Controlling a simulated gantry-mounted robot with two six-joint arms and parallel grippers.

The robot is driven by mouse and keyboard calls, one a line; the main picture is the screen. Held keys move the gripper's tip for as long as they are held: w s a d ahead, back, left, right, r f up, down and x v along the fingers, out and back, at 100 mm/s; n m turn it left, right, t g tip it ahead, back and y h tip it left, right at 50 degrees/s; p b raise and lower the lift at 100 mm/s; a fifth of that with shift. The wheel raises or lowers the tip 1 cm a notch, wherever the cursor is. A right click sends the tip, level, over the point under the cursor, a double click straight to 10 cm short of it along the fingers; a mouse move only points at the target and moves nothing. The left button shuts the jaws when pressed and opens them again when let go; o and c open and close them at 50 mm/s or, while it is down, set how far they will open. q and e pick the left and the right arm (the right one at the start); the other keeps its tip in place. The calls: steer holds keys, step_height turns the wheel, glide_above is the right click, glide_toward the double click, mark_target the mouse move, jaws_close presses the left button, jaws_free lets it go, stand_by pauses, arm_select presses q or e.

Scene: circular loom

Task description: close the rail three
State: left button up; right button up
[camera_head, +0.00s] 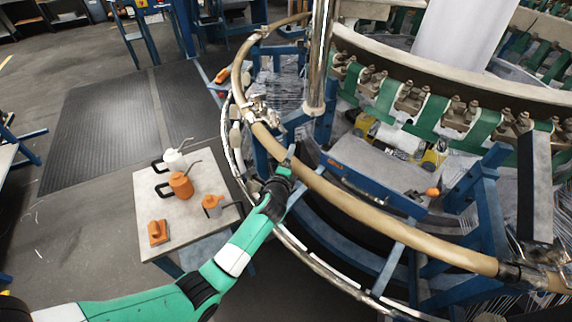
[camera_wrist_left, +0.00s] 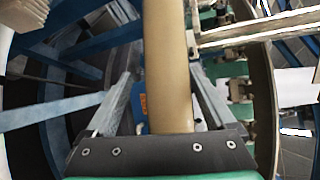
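A tan curved rail (camera_head: 350,205) runs around the front of the loom. I see no number on it, so I cannot tell whether it is rail three. My left gripper (camera_head: 292,172) is at the rail's left-middle stretch, with the green arm reaching from the lower left. In the left wrist view the rail (camera_wrist_left: 168,60) runs lengthwise between the two grey fingers (camera_wrist_left: 163,95). The fingers are apart, with gaps beside the rail. Whether they touch it is hidden. My right gripper is in neither view.
A small table (camera_head: 200,232) with orange and white oil cans stands left of the loom. A vertical metal post (camera_head: 319,60) stands behind the rail. A metal clamp (camera_head: 262,108) joins the rail at upper left. Blue frame beams lie below.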

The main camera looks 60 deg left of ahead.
arm_select(q)
steer(key=p+v, duration=0.4)
steer(key=v, duration=0.7)
steer(key=shift+s, duration=0.2)
steer(key=shift+d, duration=0.15)
